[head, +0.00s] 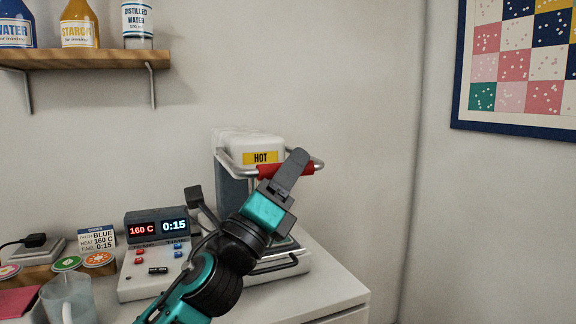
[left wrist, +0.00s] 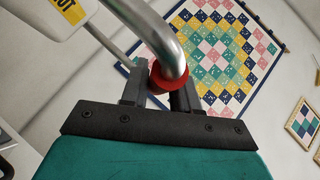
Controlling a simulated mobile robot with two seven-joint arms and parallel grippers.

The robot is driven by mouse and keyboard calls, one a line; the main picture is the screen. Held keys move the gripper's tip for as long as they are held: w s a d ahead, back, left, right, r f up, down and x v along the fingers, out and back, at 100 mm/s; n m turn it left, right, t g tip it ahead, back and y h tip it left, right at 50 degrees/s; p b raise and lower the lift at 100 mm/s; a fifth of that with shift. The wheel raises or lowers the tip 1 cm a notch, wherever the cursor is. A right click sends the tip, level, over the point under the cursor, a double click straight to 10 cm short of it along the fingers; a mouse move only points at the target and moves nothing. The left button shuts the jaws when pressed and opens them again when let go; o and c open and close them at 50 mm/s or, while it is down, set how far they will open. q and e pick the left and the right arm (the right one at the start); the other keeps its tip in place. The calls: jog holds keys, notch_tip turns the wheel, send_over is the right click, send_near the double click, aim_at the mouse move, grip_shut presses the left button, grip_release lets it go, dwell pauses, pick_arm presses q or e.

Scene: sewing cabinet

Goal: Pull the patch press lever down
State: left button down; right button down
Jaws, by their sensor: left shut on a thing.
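The patch press (head: 236,180) stands on the white cabinet top against the wall, with a yellow "HOT" label on its white upper part. Its lever is a bent metal bar with a red grip (head: 265,171), raised at the front of the press. My left gripper (head: 295,165) is shut on the red grip, and its fingers hide part of it. In the left wrist view the red grip (left wrist: 174,82) sits between the two fingers, with the metal bar (left wrist: 152,32) running up from it. My right gripper is in neither view.
A control box (head: 157,226) beside the press reads 160 C and 0:15. A glass cup (head: 70,298), colored round patches and a small card stand at the left. A shelf (head: 80,58) with bottles hangs above. The cabinet's right front corner is clear.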

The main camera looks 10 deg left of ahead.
pick_arm(q)
jog(key=shift+f, duration=0.5)
jog(key=shift+w+a+f+b, duration=0.1)
jog(key=shift+f+b, duration=0.25)
jog(key=shift+b, duration=0.05)
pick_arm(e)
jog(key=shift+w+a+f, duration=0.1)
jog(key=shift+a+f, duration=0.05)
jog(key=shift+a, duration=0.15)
pick_arm(q)
jog(key=c, duration=0.9)
grip_release()
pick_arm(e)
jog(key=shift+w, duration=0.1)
pick_arm(q)
jog(key=b+v, duration=0.2)
jog(key=v, duration=1)
jog(key=shift+s+a+f, duration=0.1)
jog(key=shift+s+f, duration=0.15)
jog(key=shift+s, duration=0.05)
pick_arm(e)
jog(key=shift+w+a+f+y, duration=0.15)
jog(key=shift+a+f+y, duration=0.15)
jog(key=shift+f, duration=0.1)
